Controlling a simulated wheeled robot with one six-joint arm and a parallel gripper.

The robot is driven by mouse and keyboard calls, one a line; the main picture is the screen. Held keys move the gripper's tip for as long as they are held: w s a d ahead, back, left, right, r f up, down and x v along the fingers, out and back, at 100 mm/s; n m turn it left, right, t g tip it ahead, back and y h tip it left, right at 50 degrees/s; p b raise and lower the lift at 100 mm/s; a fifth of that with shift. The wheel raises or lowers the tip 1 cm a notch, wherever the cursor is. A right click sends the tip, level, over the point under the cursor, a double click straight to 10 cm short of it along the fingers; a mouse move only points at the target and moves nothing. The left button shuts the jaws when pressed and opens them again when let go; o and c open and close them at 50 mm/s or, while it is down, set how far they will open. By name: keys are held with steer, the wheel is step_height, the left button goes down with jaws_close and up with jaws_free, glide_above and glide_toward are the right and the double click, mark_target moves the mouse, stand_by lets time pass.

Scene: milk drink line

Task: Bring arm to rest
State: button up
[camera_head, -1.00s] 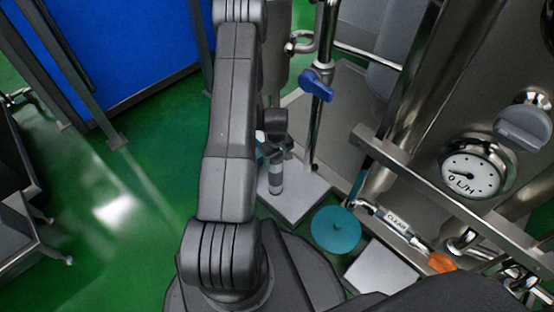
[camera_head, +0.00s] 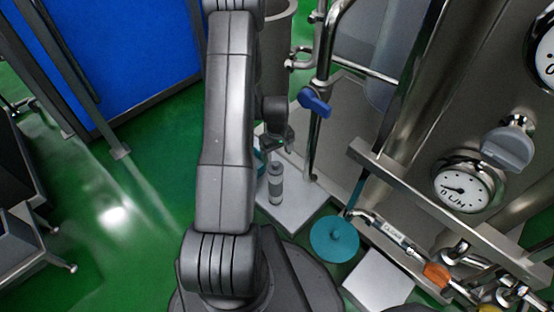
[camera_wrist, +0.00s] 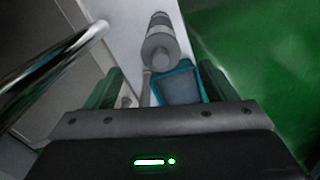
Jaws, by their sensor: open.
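My gripper (camera_wrist: 160,76) shows in the wrist view with its two dark green fingers spread apart, open and with nothing clamped between them. In the head view my gripper (camera_head: 276,143) is small, dark and partly hidden behind my arm. A grey banded cylinder (camera_head: 275,185) stands on a white plate (camera_head: 297,213) just below it. The cylinder also shows beyond the fingers in the wrist view (camera_wrist: 159,45). A teal open-topped container (camera_wrist: 180,86) is beside it there. My grey arm links fill the middle of the head view.
A steel tank with a dial gauge (camera_head: 464,188), pipes and a blue-handled valve (camera_head: 314,102) crowds the right. A teal disc (camera_head: 334,239) is near a white block (camera_head: 378,281). A blue panel (camera_head: 130,55) stands at the upper left.

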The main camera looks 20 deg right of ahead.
mark_target(277, 165)
steer(key=shift+r, duration=0.85)
steer(key=shift+f, duration=0.15)
step_height(277, 165, down, 12)
steer(key=b, duration=0.4)
steer(key=shift+r+p, duration=0.75)
steer(key=shift+r, duration=1.15)
steer(key=shift+f, duration=0.1)
